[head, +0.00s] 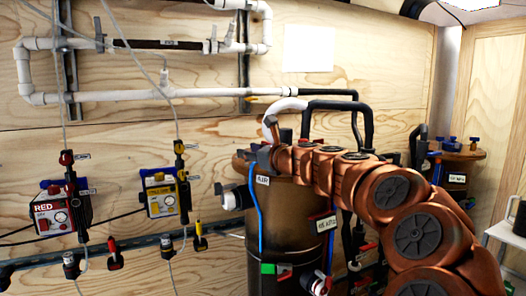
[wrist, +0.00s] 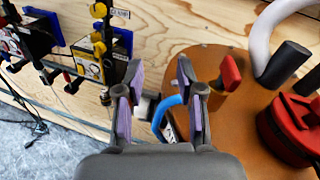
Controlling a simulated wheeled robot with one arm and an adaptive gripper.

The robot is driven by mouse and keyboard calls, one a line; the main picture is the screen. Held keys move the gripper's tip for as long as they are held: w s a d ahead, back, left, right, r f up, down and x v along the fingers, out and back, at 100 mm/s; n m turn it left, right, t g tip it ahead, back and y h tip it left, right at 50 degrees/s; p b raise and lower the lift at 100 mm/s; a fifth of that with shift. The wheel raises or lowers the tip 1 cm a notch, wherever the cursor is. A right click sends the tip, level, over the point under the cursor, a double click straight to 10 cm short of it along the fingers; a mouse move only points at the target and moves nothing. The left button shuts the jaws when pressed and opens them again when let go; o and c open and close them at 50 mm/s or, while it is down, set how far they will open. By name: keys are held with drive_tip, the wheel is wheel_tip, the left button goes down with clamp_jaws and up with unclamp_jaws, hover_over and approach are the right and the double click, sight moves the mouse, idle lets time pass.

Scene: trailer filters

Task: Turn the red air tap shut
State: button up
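A red tap handle (wrist: 230,74) stands on the brown lid of the tank, just right of my gripper in the wrist view. A blue hose (wrist: 166,112) and a white AIR label (head: 262,181) are beside it. My gripper (wrist: 160,102) is open and empty above the lid edge, its purple pads apart. The hose shows between the fingers, but I cannot tell its depth. The red handle is outside them, with no clear contact. In the head view my gripper (head: 258,157) is over the tank's near left top and my arm hides much of the lid.
The brown tank (head: 260,225) has a white side fitting (head: 236,197). Red (head: 62,212) and yellow (head: 165,195) boxes hang on the wooden wall at left, with several small taps. A black hose (head: 340,106) and white pipe loop above the lid. A second tank stands at right.

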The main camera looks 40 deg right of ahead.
sight(262, 142)
drive_tip(key=s+d+m+h, duration=0.1)
drive_tip(key=d, duration=0.1)
drive_tip(key=s+d+m+h, duration=0.1)
drive_tip(key=d, duration=0.2)
drive_tip(key=d+m, duration=0.2)
drive_tip(key=shift+s+d+r+h, duration=0.15)
drive_tip(key=shift+s+d+h, duration=0.25)
drive_tip(key=shift+x, duration=3.95)
drive_tip(key=shift+a, duration=0.1)
clamp_jaws()
